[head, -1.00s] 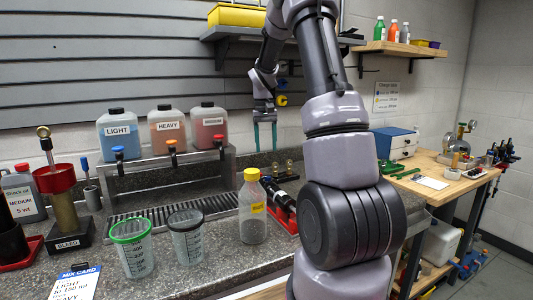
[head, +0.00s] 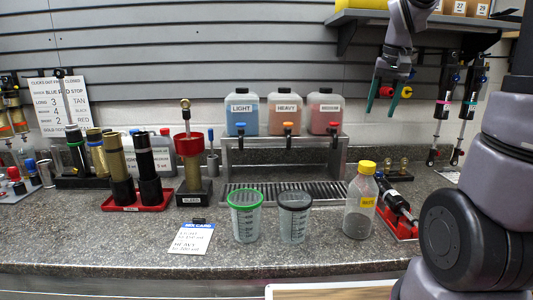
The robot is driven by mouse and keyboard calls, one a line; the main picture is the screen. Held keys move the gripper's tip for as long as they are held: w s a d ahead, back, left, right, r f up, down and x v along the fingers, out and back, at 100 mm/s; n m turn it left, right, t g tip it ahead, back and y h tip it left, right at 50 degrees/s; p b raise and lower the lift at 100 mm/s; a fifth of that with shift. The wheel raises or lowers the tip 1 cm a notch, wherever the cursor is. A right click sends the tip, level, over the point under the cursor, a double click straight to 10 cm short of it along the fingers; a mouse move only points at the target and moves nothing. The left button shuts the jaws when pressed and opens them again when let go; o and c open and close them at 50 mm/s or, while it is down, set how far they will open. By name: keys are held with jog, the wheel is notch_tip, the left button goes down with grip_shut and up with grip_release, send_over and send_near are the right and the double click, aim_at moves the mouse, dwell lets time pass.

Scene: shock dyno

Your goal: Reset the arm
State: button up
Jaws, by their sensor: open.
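My gripper (head: 383,103) hangs at the upper right in the head view, its two green fingers pointing down and spread apart. Nothing shows between them. It is in the air above the right part of the counter, right of the red jug (head: 322,113), and touches nothing that I can see. My arm's thick grey and black links fill the right edge of the view.
The speckled counter (head: 110,237) carries a green-rimmed cup (head: 245,215), a dark-rimmed cup (head: 294,217) and a yellow-capped bottle (head: 361,200). Shocks stand in a red tray (head: 160,200). Light (head: 241,112) and heavy (head: 284,113) jugs stand behind. A shelf (head: 370,17) is near my arm.

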jog(key=s+a+r+t, duration=0.2)
jog(key=s+a, duration=0.1)
jog(key=s, duration=0.5)
jog(key=s+a+r+t+y, duration=0.1)
jog(key=s+a, duration=0.3)
jog(key=s, duration=0.5)
jog(key=shift+s+r+t+y, duration=0.15)
jog(key=shift+r+t+y, duration=0.15)
jog(key=shift+r+t, duration=0.35)
